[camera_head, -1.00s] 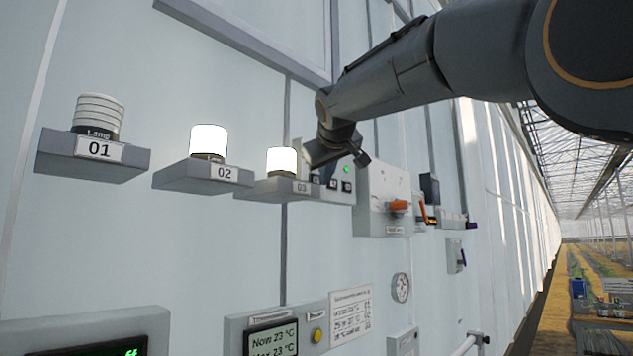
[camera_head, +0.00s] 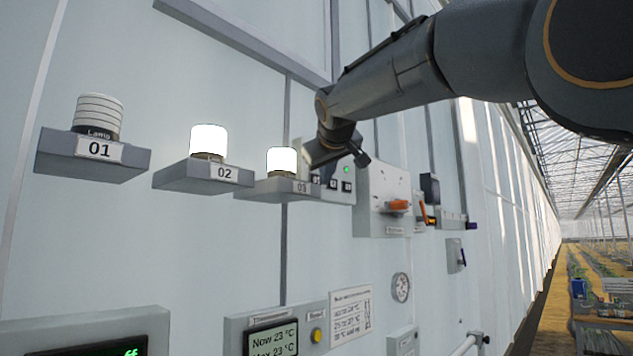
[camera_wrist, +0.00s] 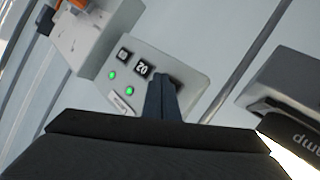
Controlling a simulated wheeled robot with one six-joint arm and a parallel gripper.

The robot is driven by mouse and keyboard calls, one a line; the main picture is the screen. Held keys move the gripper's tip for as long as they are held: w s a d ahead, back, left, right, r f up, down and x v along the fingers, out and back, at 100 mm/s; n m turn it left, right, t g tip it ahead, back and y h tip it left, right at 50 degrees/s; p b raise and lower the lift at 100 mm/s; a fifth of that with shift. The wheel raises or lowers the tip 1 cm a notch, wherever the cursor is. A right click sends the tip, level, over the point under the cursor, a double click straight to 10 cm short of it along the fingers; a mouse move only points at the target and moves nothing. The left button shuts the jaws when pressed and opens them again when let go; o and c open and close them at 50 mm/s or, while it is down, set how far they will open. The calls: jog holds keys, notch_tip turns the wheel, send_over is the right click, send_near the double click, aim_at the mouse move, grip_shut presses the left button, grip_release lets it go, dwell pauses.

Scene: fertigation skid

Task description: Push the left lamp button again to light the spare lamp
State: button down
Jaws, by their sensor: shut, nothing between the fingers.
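Lamp 01 (camera_head: 98,115) is unlit on its shelf at the left. Lamp 02 (camera_head: 208,141) and lamp 03 (camera_head: 282,160) glow white. The grey button panel (camera_head: 338,196) is behind and to the right of lamp 03. It also shows upside down in the wrist view (camera_wrist: 190,80), with two green indicators (camera_wrist: 121,82) lit. My gripper (camera_wrist: 163,98) is shut and empty, its fingertips at the panel over the place beside the 02 label. They cover the left button there, and I cannot tell whether they touch it.
A box with an orange handle (camera_head: 398,206) is mounted right of the panel. The lamp shelves (camera_head: 190,178) jut out from the wall at the left. A thermometer display (camera_head: 272,340) and gauge (camera_head: 401,288) are lower down. The wall between is bare.

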dwell(0.4)
jog(key=shift+w+a, duration=0.25)
jog(key=shift+a, duration=0.2)
dwell(0.4)
jog(key=shift+s+d, duration=0.3)
jog(key=shift+d, duration=0.15)
jog(key=s+d+b, duration=0.1)
jog(key=s+d, duration=0.2)
jog(key=d, duration=0.1)
jog(key=shift+s+d+b, duration=0.35)
jog(key=shift+d+b, duration=0.05)
dwell(0.3)
dwell(0.5)
